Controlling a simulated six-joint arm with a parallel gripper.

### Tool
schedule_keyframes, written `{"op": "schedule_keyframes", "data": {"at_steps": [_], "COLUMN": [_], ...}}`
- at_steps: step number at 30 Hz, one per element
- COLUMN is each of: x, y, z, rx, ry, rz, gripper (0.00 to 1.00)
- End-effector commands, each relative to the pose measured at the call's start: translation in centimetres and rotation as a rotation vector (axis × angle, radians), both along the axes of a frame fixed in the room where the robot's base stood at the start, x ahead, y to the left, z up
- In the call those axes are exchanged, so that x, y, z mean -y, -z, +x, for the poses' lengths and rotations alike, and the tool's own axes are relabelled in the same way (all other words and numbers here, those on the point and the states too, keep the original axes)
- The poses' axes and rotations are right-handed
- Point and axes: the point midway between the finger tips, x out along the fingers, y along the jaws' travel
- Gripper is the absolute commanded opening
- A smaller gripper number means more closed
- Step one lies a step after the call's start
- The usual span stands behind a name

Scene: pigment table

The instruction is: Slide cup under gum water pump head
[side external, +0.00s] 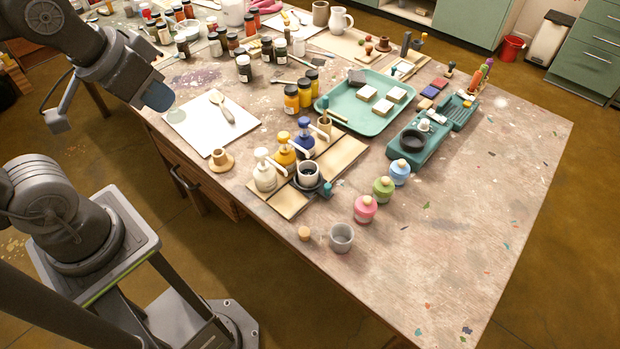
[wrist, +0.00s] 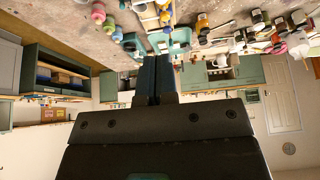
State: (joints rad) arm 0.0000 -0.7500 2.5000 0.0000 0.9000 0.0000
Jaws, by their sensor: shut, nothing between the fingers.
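Three pump bottles stand in a row on a wooden board: a white one (side external: 264,172), a yellow one (side external: 285,153) and a blue one (side external: 304,139). I cannot tell by label which holds gum water. A dark cup with a pale inside (side external: 308,173) sits on the board in a dark holder with a teal knob (side external: 326,188), right of the white and yellow pumps. My gripper (side external: 160,97) is raised at the upper left, over the table's left edge, well away from the cup. Its blue fingers also show together and empty in the wrist view (wrist: 157,78).
A white sheet with a brush (side external: 190,135) and a tan pot (side external: 221,160) lie left of the board. A teal tray (side external: 345,112) is behind. The right front table is clear.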

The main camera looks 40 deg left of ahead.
Motion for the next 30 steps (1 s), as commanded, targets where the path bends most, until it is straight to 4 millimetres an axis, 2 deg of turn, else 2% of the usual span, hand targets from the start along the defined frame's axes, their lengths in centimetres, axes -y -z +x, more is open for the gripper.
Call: {"op": "schedule_keyframes", "data": {"at_steps": [1, 5, 8, 11, 17, 23, 27, 30], "x": [0.0, 0.1, 0.5, 1.2, 3.7, 6.9, 9.6, 11.3], "y": [0.0, -0.1, -0.4, -0.5, 0.7, 4.5, 8.5, 11.5], "z": [0.0, 0.4, 1.7, 4.1, 10.2, 16.1, 19.5, 21.2], "rx": [0.0, -0.007, -0.036, -0.085, -0.2, -0.312, -0.385, -0.429], "ry": [0.0, -0.003, -0.018, -0.045, -0.125, -0.213, -0.278, -0.319], "rz": [0.0, -0.004, -0.02, -0.043, -0.088, -0.111, -0.112, -0.107], "gripper": [0.0, 0.12, 0.22, 0.31, 0.31, 0.31, 0.31, 0.31]}}
